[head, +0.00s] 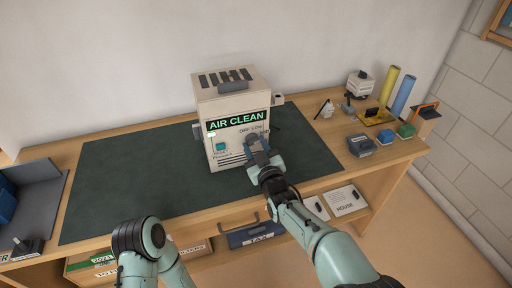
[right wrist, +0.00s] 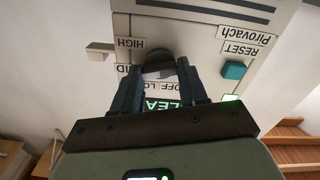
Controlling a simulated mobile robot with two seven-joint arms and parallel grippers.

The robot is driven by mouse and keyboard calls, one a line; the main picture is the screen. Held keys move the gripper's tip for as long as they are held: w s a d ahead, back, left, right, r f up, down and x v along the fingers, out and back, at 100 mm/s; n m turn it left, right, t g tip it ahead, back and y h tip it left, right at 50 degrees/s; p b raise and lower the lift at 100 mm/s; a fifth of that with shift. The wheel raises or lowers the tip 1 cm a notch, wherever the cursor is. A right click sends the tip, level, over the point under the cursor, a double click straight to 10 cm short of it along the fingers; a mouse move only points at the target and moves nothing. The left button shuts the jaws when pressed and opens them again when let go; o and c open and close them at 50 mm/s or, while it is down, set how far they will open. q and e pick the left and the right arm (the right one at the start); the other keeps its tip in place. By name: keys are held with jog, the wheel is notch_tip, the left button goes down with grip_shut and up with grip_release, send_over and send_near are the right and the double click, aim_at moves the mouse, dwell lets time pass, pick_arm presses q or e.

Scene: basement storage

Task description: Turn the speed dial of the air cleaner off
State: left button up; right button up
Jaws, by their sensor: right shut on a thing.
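The air cleaner (head: 228,100) is a beige box with a green "AIR CLEAN" sign, standing upright on the dark mat. My right gripper (head: 258,150) is at the right side of its front face. In the right wrist view, where the panel appears upside down, the dark speed dial (right wrist: 160,58) sits between the fingers of my right gripper (right wrist: 160,74), which is shut on it. Labels reading HIGH, MID, OFF and LO surround the dial, some partly covered by the fingers. I cannot tell where the dial points. My left gripper is out of view.
A teal reset button (head: 221,146) is on the left of the cleaner's front; it also shows in the right wrist view (right wrist: 234,70). The green mat (head: 120,180) is otherwise clear. Tools, small boxes and rolls (head: 404,95) stand at the bench's right. A grey tray (head: 38,200) is at left.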

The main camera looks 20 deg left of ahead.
jog(key=n, duration=0.5)
jog(key=shift+n, duration=0.3)
jog(key=n, duration=0.5)
jog(key=shift+n, duration=0.3)
jog(key=n, duration=0.4)
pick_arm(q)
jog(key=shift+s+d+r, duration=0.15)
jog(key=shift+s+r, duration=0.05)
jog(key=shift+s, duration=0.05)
pick_arm(e)
jog(key=n, duration=0.5)
jog(key=o, duration=1.1)
jog(key=shift+c, duration=0.2)
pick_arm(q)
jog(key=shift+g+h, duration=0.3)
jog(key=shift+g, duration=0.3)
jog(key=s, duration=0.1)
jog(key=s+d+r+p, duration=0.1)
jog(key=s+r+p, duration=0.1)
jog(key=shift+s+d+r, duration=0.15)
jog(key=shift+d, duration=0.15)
pick_arm(e)
jog(key=v, duration=1.3)
